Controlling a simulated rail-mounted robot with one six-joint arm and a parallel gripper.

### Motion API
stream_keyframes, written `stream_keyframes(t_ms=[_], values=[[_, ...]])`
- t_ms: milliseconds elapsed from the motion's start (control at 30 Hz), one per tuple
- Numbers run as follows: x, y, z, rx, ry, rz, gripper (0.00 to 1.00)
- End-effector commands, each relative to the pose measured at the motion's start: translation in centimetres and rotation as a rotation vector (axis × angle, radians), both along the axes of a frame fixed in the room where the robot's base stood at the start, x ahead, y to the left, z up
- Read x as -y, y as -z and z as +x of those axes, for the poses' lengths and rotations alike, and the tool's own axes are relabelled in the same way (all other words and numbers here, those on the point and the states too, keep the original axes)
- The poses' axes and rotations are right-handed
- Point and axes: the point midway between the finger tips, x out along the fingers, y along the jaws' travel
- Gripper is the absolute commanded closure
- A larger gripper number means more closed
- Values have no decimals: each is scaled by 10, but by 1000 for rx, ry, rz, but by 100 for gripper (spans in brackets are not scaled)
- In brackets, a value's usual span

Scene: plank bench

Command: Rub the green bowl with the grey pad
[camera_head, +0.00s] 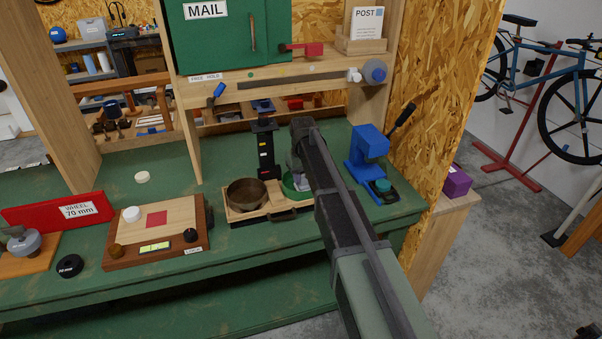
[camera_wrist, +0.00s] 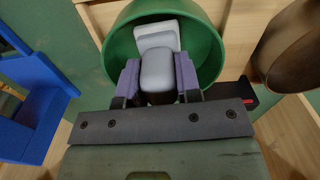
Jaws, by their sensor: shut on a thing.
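The green bowl (camera_wrist: 210,48) fills the upper middle of the wrist view; in the head view only part of the bowl (camera_head: 289,188) shows behind my arm. The grey pad (camera_wrist: 157,38) has a pale flat part and a rounded darker grey grip. My gripper (camera_wrist: 158,78) is shut on the grip, one purple finger on each side. The pale part sits within the bowl's outline, near its far inner wall. I cannot tell whether it touches the bowl. In the head view, my arm hides most of the gripper.
A brown bowl (camera_head: 247,194) stands left of the green bowl on a wooden tray (camera_head: 263,215). A black post (camera_head: 265,150) rises behind. A blue machine (camera_head: 368,152) stands close on the right. A wooden board (camera_head: 157,231) with knobs lies left. Shelf and mail cabinet overhang the back.

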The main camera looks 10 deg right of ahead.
Motion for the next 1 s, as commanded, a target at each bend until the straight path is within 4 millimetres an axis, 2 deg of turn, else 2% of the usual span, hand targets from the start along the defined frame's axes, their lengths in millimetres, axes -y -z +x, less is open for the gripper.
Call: stream_keyframes(t_ms=[67,467,867,1000], values=[[0,0,-7,0,0,0,87],[-3,0,33,0,1,0,87],[0,0,-6,0,0,0,87],[0,-18,-5,0,0,0,87]])
